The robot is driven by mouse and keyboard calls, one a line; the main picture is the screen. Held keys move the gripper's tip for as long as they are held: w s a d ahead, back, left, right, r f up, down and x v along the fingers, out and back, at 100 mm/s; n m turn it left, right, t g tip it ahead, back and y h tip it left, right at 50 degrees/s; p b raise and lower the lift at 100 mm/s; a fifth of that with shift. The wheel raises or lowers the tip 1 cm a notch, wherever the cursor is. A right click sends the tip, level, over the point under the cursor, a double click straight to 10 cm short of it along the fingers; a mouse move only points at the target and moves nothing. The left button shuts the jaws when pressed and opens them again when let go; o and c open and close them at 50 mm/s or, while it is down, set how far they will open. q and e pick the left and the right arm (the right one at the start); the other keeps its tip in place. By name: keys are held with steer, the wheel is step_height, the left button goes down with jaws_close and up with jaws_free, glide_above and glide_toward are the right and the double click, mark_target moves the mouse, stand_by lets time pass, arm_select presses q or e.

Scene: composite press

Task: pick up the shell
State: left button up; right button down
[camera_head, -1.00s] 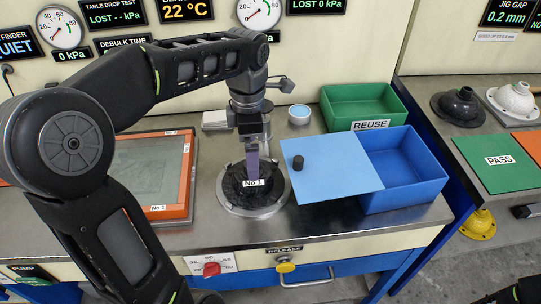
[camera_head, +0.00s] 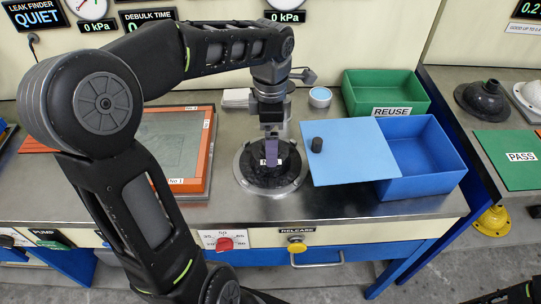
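A black, rough-surfaced round piece (camera_head: 284,180) lies in a round metal ring (camera_head: 245,184) on the steel bench, with a white No 1 label on it partly covered. I cannot tell whether this piece is the shell or a lining of the ring. My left gripper (camera_head: 272,163) points down over its middle, with greyish-purple fingers in front of the label. The fingers look narrow and edge-on, so their gap and any contact are hidden. A dark dome-shaped part (camera_head: 484,98) also sits on the right bench. My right gripper is not in view.
A blue bin (camera_head: 428,185) with a light-blue lid (camera_head: 355,160) stands right of the ring, a green REUSE bin (camera_head: 385,78) behind it. An orange-framed panel (camera_head: 206,160) lies left. A green PASS mat (camera_head: 505,165) is on the right bench.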

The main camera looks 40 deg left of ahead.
arm_select(q)
step_height(320, 180, down, 5)
steer(key=shift+f+p, duration=0.1)
steer(key=shift+p, duration=0.35)
steer(key=shift+c, duration=0.6)
steer(key=c, duration=1.3)
steer(key=shift+r, duration=0.2)
steer(key=shift+w+r, duration=0.1)
steer(key=shift+r, duration=0.4)
steer(key=shift+s+d+r+b, duration=0.2)
steer(key=shift+r+b, duration=0.1)
steer(key=shift+r, duration=0.25)
steer(key=shift+s+d+r+b, duration=0.1)
steer(key=shift+s+r+b, duration=0.15)
steer(key=shift+r, duration=0.3)
steer(key=s+d+b, duration=0.1)
steer(key=s+d, duration=0.2)
steer(key=s, duration=0.1)
steer(key=s+d+b, duration=0.1)
steer(key=s+d, duration=0.3)
steer(key=s, duration=0.1)
steer(key=s+d+b, duration=0.1)
steer(key=s+d, duration=0.2)
steer(key=s, duration=0.1)
steer(key=shift+s+d, duration=0.15)
steer(key=shift+s, duration=0.15)
